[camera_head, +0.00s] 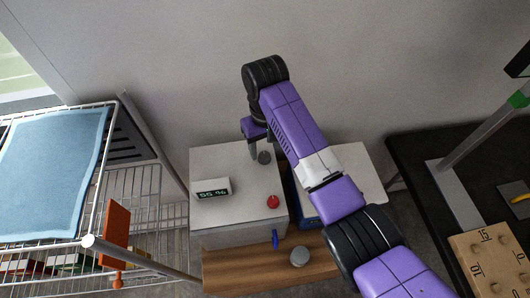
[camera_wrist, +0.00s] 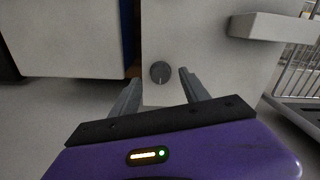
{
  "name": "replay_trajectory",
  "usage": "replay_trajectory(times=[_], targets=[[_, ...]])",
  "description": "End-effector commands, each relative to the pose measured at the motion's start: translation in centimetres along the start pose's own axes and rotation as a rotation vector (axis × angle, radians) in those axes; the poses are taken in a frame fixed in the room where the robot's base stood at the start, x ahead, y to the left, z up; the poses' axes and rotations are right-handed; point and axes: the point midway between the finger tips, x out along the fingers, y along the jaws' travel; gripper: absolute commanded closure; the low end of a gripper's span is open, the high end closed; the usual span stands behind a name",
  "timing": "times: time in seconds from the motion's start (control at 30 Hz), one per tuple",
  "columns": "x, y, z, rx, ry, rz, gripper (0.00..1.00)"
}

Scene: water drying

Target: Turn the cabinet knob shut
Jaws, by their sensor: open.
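The white cabinet (camera_head: 235,170) stands against the back wall in the head view. A small round grey knob (camera_head: 264,158) sits on its top face near the far right. The knob also shows in the wrist view (camera_wrist: 160,72), with a light line running toward its lower edge. My gripper (camera_head: 258,149) is over the knob in the head view. In the wrist view my gripper (camera_wrist: 159,78) is open, with one finger to each side of the knob. A gap shows on both sides, and I cannot tell how far above the face the fingertips are.
A display box (camera_head: 211,189) reading 55 % and a red button (camera_head: 273,202) are on the cabinet. A wire rack (camera_head: 150,190) with a blue cloth (camera_head: 52,160) stands left. A wooden board (camera_head: 240,268) lies in front. A black table (camera_head: 415,165) is right.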

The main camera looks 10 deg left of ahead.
Motion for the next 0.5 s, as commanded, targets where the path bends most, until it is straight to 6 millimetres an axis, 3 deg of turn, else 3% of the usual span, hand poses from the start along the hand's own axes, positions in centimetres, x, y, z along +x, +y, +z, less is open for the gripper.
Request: replay_trajectory(times=[0.2, 0.5], targets=[[-3.2, 0.0, -0.1, -0.001, 0.003, 0.0, 0.47], [-4.5, 0.0, 0.0, -0.001, 0.0, 0.0, 0.47]])
